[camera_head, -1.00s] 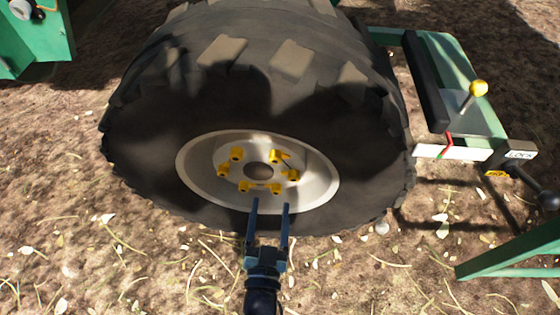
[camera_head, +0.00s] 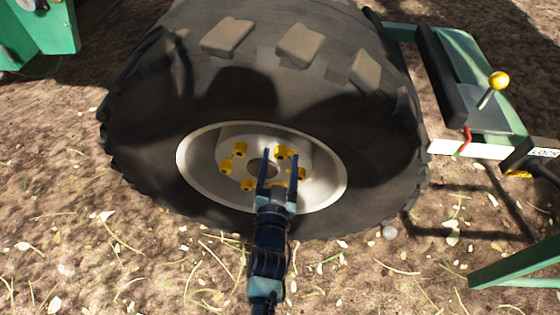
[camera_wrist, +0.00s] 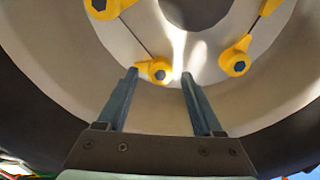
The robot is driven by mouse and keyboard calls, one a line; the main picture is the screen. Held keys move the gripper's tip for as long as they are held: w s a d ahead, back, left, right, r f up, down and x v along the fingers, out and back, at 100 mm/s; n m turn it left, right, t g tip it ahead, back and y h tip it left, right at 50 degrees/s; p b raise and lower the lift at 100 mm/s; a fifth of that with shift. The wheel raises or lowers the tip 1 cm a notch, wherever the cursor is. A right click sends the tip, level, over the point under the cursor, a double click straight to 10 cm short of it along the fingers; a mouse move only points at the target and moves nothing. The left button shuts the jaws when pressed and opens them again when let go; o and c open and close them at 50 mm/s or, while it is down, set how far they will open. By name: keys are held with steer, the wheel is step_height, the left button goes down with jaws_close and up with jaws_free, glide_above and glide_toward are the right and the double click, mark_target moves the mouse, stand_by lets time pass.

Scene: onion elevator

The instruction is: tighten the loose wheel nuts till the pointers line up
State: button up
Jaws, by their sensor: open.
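The big tyred wheel (camera_head: 150,140) stands upright, with a pale rim (camera_head: 325,175) and hub. Several yellow wheel-nut pointers ring the hub hole, including an upper-left one (camera_head: 240,149) and a lower-left one (camera_head: 249,184). My gripper (camera_head: 280,155) is open in front of the hub and hides part of the ring. In the wrist view, a nut with a yellow pointer (camera_wrist: 160,68) shows between my open fingertips (camera_wrist: 158,73); its tip points left. I cannot tell whether the fingers reach around it. Another pointer (camera_wrist: 237,60) at right tips up and right. A third (camera_wrist: 103,7) is partly cut off.
A green frame (camera_head: 455,60) with a yellow-knobbed lever (camera_head: 498,80) and a LOCK label (camera_head: 544,152) is to the right. A green bar (camera_head: 520,262) crosses the lower right. Green machinery (camera_head: 50,30) is at upper left. Strewn ground (camera_head: 110,260) in front is open.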

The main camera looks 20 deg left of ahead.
jaws_close()
stand_by(0.4)
steer(key=m+b, duration=0.1)
steer(key=m, duration=0.3)
steer(key=shift+d+m+b, duration=0.1)
steer(key=shift+m+b, duration=0.25)
steer(key=shift+m, duration=0.05)
steer(key=shift+f+m+b, duration=0.1)
steer(key=shift+m+b, duration=0.4)
steer(key=shift+m, duration=1.7)
jaws_free()
steer(key=shift+s+d, duration=0.1)
steer(key=shift+s, duration=0.05)
